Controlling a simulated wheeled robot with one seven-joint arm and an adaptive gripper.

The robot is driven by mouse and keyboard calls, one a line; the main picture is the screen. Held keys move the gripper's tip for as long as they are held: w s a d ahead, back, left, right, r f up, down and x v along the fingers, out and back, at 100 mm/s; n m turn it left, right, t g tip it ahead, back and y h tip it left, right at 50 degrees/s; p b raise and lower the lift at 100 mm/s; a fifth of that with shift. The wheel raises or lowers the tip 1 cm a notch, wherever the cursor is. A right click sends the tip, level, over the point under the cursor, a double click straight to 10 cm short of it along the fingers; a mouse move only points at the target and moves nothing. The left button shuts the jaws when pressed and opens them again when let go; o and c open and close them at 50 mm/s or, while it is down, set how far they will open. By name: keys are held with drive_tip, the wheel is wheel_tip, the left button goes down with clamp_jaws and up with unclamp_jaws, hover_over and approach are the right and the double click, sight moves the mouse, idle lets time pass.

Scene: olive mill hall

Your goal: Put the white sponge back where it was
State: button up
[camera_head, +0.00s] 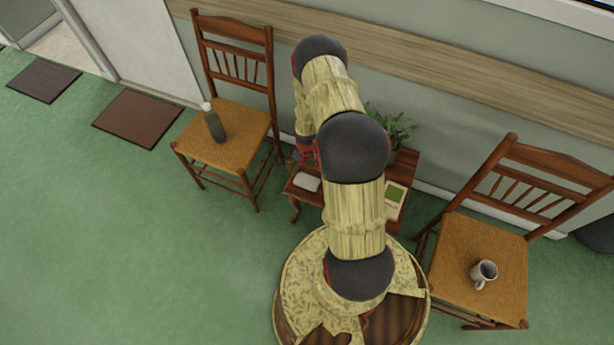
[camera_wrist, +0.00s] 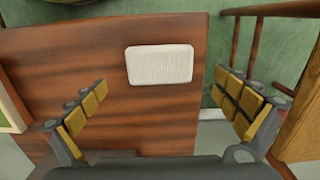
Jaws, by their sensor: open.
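The white sponge (camera_head: 307,182) lies flat on the small dark wooden table (camera_head: 330,196), near its left edge in the head view. In the wrist view the sponge (camera_wrist: 160,64) lies whole and uncovered on the brown tabletop (camera_wrist: 130,115), close to the table's edge. My gripper (camera_wrist: 162,84) is open and empty, with one finger on each side of the sponge in the picture. The fingers look apart from the sponge; their height above the table is hard to tell. In the head view my arm hides most of the gripper and the table's middle.
A woven-seat chair (camera_head: 228,134) with a dark bottle (camera_head: 215,127) stands left of the table. Another chair (camera_head: 479,257) with a mug (camera_head: 484,272) stands right. A potted plant (camera_head: 393,128) and a green-and-white flat item (camera_head: 395,197) are on the table.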

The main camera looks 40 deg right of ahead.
wheel_tip(320, 180, up, 6)
drive_tip(key=p, duration=0.2)
wheel_tip(320, 180, up, 14)
drive_tip(key=n, duration=0.2)
hover_over(307, 180)
drive_tip(key=w+a, duration=0.2)
drive_tip(key=w, duration=0.4)
drive_tip(key=a+r+n+t, duration=0.15)
drive_tip(key=a+r, duration=0.25)
drive_tip(key=r, duration=0.6)
drive_tip(key=a+r+n+t, duration=0.15)
drive_tip(key=a+r, duration=0.25)
drive_tip(key=r, duration=0.6)
drive_tip(key=s+a+r+n+t, duration=0.1)
drive_tip(key=s+a+r+n, duration=0.15)
drive_tip(key=a+r, duration=0.35)
drive_tip(key=s+a+r+n, duration=0.2)
drive_tip(key=s+a+r, duration=0.2)
drive_tip(key=r, duration=0.5)
drive_tip(key=s+a+r+n, duration=0.2)
drive_tip(key=s+a+r, duration=0.1)
drive_tip(key=s, duration=0.4)
drive_tip(key=s+a+r+n+t, duration=0.1)
drive_tip(key=s+a+r+n, duration=0.1)
drive_tip(key=s+a+r, duration=0.2)
drive_tip(key=s, duration=0.3)
drive_tip(key=shift+t, duration=0.3)
